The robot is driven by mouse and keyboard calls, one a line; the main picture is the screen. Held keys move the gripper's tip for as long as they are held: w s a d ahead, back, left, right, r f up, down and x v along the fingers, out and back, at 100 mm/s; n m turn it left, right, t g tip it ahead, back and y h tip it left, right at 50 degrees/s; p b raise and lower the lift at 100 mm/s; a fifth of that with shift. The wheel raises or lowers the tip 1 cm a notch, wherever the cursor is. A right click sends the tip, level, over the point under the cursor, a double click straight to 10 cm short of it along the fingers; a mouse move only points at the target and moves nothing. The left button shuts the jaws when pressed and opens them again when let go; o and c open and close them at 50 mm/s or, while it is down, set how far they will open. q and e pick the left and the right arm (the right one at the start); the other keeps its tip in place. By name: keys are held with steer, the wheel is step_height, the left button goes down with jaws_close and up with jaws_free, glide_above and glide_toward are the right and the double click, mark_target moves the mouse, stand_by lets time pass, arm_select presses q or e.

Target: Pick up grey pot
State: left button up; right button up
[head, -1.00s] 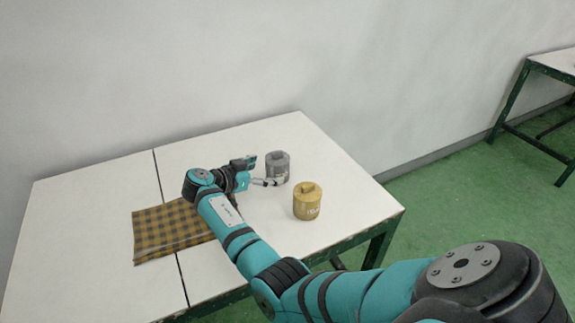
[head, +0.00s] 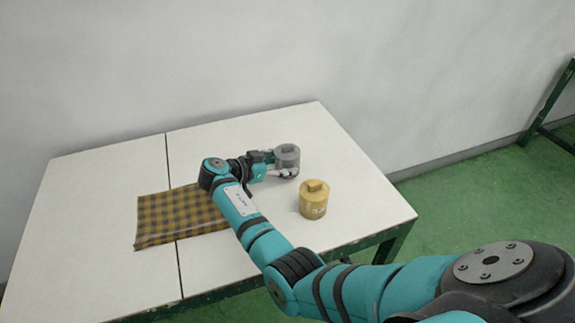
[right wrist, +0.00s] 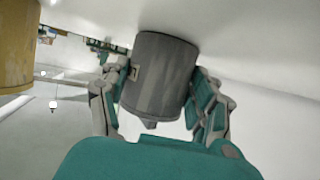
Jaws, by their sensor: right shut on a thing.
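The grey pot (head: 287,155) is on the white table in the head view, a cylinder with a knob on its lid. It also fills the middle of the right wrist view (right wrist: 160,78). My right gripper (head: 280,164) comes from the pot's left side, and its fingers lie on both sides of the pot, shut on it. The right wrist view shows the two fingers (right wrist: 160,98) against the pot's sides. I cannot tell whether the pot's base touches the table. My left gripper is not in view.
A yellow pot (head: 313,203) stands on the table (head: 100,190) in front of the grey pot, to its right. It shows at the left edge of the right wrist view (right wrist: 15,55). A checkered cloth (head: 165,217) lies left, partly behind my right arm. The table's left part is clear.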

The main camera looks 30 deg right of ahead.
steer(key=shift+r, duration=0.1)
steer(key=c, duration=0.6)
steer(key=shift+o, duration=0.2)
steer(key=shift+r, duration=0.25)
step_height(320, 180, up, 11)
steer(key=shift+r+p, duration=0.1)
steer(key=shift+p, duration=0.3)
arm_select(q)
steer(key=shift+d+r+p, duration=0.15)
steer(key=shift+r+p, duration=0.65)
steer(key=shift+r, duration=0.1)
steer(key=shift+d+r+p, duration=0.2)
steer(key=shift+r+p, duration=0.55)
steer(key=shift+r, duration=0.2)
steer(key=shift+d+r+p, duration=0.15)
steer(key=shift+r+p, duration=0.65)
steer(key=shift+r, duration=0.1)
arm_select(e)
step_height(320, 180, up, 8)
steer(key=shift+r, duration=0.15)
